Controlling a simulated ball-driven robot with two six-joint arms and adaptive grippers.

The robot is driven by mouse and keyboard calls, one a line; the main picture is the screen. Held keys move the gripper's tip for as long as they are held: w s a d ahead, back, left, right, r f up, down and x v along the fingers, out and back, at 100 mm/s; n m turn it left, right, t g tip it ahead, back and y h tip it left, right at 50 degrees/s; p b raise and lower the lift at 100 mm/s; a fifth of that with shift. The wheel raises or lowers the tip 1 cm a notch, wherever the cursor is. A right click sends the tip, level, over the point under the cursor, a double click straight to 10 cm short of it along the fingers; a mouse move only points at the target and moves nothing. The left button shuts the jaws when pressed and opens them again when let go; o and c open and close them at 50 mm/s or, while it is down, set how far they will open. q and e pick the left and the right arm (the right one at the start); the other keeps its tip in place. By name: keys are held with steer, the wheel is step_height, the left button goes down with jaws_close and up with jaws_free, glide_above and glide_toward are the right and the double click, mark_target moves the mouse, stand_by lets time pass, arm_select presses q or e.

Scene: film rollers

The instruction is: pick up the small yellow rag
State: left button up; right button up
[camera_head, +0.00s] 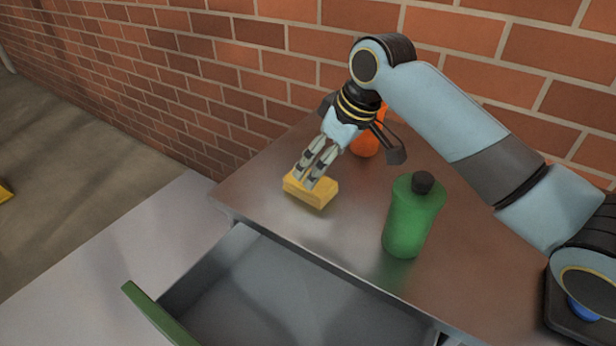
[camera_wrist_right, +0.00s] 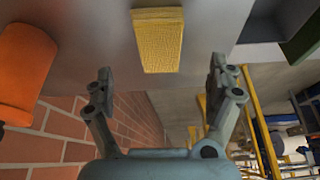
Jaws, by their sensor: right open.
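The small yellow rag (camera_head: 312,190) is a folded block lying on the metal top of the cabinet, near its left corner. It also shows in the right wrist view (camera_wrist_right: 158,38), at the top middle, beyond the fingertips. My right gripper (camera_head: 309,178) is over the rag in the head view, with its fingers partly in front of it. In the right wrist view my right gripper (camera_wrist_right: 162,85) is open, its two fingers wide apart with nothing between them. I cannot tell whether the fingers touch the rag. My left gripper is not in view.
A green bottle (camera_head: 411,218) with a black cap stands upright right of the rag. An orange object (camera_head: 366,140) stands behind my right gripper, near the brick wall (camera_head: 250,65). An open, empty-looking drawer (camera_head: 262,290) sticks out in front. The metal top (camera_head: 345,232) between rag and bottle is clear.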

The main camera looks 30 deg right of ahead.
mark_target(325, 189)
steer(key=shift+x, duration=1.1)
steer(key=shift+w+f, duration=0.15)
steer(key=shift+f, duration=0.15)
steer(key=x, duration=0.2)
steer(key=b+x, duration=0.1)
steer(key=x, duration=0.2)
steer(key=shift+w+r, duration=0.15)
steer(key=shift+w, duration=0.05)
arm_select(q)
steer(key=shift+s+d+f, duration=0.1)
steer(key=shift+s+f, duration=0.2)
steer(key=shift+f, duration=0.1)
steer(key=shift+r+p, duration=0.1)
steer(key=shift+p, duration=0.25)
arm_select(e)
steer(key=shift+c, duration=0.3)
